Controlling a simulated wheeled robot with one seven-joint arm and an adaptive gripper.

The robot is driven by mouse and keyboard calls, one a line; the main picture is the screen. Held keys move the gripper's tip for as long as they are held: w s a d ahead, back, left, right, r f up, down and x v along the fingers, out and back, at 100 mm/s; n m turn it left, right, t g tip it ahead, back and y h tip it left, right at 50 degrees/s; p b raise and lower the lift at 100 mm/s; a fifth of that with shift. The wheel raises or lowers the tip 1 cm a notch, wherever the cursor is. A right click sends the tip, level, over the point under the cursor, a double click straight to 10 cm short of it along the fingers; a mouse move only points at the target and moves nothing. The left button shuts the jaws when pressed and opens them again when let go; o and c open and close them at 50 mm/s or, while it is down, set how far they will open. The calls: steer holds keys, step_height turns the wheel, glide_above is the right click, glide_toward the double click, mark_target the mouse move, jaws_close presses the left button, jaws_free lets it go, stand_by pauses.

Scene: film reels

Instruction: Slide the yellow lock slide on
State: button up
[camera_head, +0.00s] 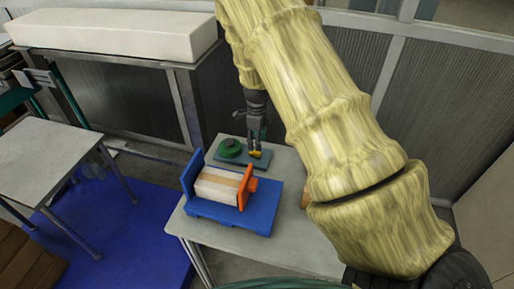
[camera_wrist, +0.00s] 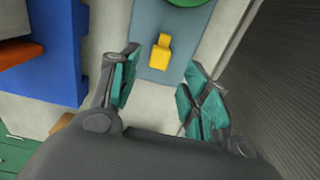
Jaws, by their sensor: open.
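The small yellow lock slide (camera_head: 255,154) lies on a grey-blue tray (camera_head: 245,161) on the grey table. In the wrist view the yellow lock slide (camera_wrist: 160,58) shows between and slightly beyond the open fingertips, apart from both. My gripper (camera_wrist: 162,75) is open and empty, with teal pads. In the head view my gripper (camera_head: 257,139) hangs just above the lock slide and partly covers it. A blue stand (camera_head: 189,174) with an upright end plate holds a pale block with a brown band (camera_head: 213,187). An orange piece (camera_head: 244,188) stands at its right end.
A green ring-shaped reel (camera_head: 230,148) lies on the tray, left of the lock slide. The blue stand is close in front of the tray. A grey wall stands behind.

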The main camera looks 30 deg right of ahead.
mark_target(255, 153)
steer(key=shift+f+p, duration=0.7)
steer(key=shift+f, duration=2)
